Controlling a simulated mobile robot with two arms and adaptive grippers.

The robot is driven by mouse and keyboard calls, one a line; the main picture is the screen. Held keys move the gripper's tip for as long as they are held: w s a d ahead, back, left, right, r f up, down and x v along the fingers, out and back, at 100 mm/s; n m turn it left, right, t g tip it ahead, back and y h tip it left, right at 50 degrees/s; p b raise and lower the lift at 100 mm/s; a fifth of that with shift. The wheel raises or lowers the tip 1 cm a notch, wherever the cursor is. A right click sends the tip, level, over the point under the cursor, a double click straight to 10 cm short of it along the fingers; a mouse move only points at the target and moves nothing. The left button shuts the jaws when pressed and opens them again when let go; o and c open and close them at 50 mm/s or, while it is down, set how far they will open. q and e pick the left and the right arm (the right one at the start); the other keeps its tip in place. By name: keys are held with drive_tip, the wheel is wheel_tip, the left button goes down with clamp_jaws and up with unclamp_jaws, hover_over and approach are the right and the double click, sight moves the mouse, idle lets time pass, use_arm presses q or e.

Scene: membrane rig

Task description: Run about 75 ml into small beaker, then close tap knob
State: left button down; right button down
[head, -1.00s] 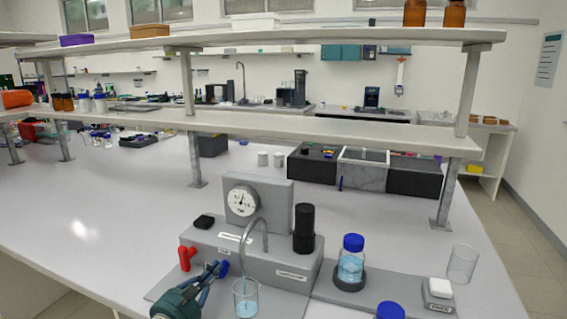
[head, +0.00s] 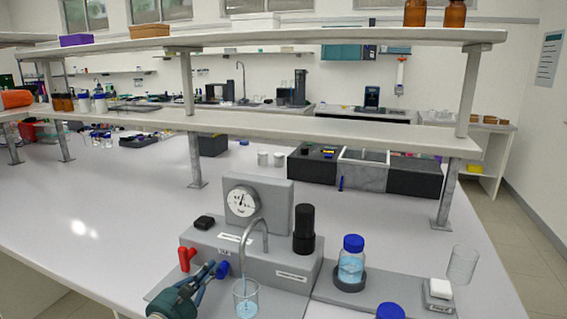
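The small beaker (head: 246,299) stands below the curved spout (head: 264,232) on the grey rig (head: 285,260). It holds some pale blue liquid, and a thin stream appears to run into it from the spout. I cannot read the level against its markings. The blue tap knob (head: 223,269) is on the rig's front face, left of the beaker. My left gripper (head: 211,271) is at the lower left with its fingers spread, just left of the knob; whether a fingertip touches it cannot be told. My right gripper is out of view.
A red knob (head: 186,258) sits left of the blue one. A round gauge (head: 243,202) and a black cylinder (head: 304,229) are on the rig. A blue-capped bottle (head: 351,260), a small scale (head: 439,294) and an empty beaker (head: 462,264) stand to the right.

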use_arm(q)
drive_tip(key=shift+w+a+r, duration=0.1)
drive_tip(key=shift+a+r, duration=0.35)
drive_tip(key=shift+a, duration=0.05)
drive_tip(key=shift+d+f+v, duration=0.1)
drive_tip(key=shift+f+v, duration=0.05)
drive_tip(key=shift+v, duration=1.15)
drive_tip(key=shift+d+f+v, duration=0.1)
drive_tip(key=shift+f+v, duration=0.05)
drive_tip(key=shift+v, duration=1.2)
drive_tip(key=shift+f, duration=0.1)
